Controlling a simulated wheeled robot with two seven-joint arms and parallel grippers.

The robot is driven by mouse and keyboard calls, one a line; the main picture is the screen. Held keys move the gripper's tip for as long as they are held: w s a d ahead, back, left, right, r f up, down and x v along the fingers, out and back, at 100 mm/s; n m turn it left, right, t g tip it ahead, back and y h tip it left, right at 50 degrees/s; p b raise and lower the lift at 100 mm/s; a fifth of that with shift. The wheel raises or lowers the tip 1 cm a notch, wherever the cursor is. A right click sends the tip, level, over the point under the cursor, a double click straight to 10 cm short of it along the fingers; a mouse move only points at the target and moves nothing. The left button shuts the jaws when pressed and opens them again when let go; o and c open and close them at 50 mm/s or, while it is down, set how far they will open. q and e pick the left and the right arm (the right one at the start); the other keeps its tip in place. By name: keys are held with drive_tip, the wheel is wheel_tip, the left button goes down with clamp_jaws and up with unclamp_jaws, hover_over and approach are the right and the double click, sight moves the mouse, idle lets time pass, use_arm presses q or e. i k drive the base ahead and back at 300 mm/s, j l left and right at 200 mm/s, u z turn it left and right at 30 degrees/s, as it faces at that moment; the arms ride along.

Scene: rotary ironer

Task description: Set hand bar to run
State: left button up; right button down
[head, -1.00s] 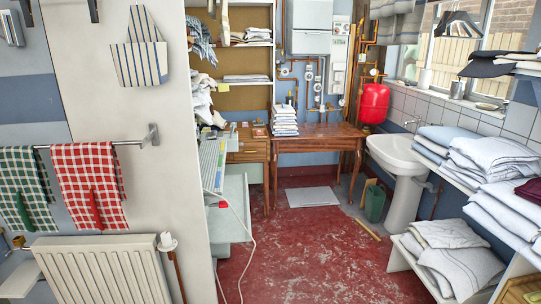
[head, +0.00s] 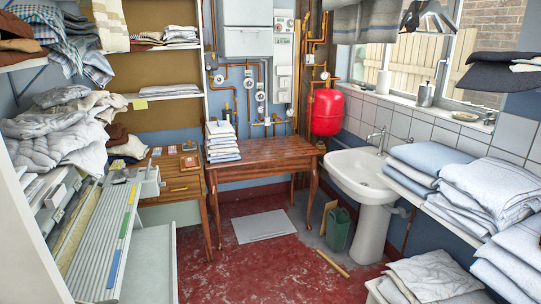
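The rotary ironer (head: 105,235) stands at the lower left in the head view. Its long ribbed grey surface has blue, green and yellow strips along its right edge. A pale shelf or panel (head: 148,268) extends on its right side. I cannot pick out the hand bar for certain or tell its setting. Neither of my grippers shows in the head view.
A wooden table (head: 265,152) with folded linen stands at the back, beside a wooden cabinet (head: 178,185). A white basin (head: 360,175) and stacked towels (head: 490,190) line the right. Red floor is open centrally.

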sight(150, 160)
drive_tip(key=i+u, duration=0.25)
drive_tip(key=i, duration=0.25)
drive_tip(key=i+l+u, duration=0.2)
drive_tip(key=i, duration=0.25)
drive_tip(key=i+l+u, duration=0.25)
drive_tip(key=i, duration=0.25)
drive_tip(key=i+u, duration=0.3)
drive_tip(key=u, duration=0.15)
drive_tip(key=i+u, duration=0.25)
drive_tip(key=u, duration=0.15)
drive_tip(key=i+l+u, duration=0.15)
drive_tip(key=i+u, duration=0.15)
drive_tip(key=u, duration=0.15)
drive_tip(key=i+l+u, duration=0.2)
drive_tip(key=u, duration=0.25)
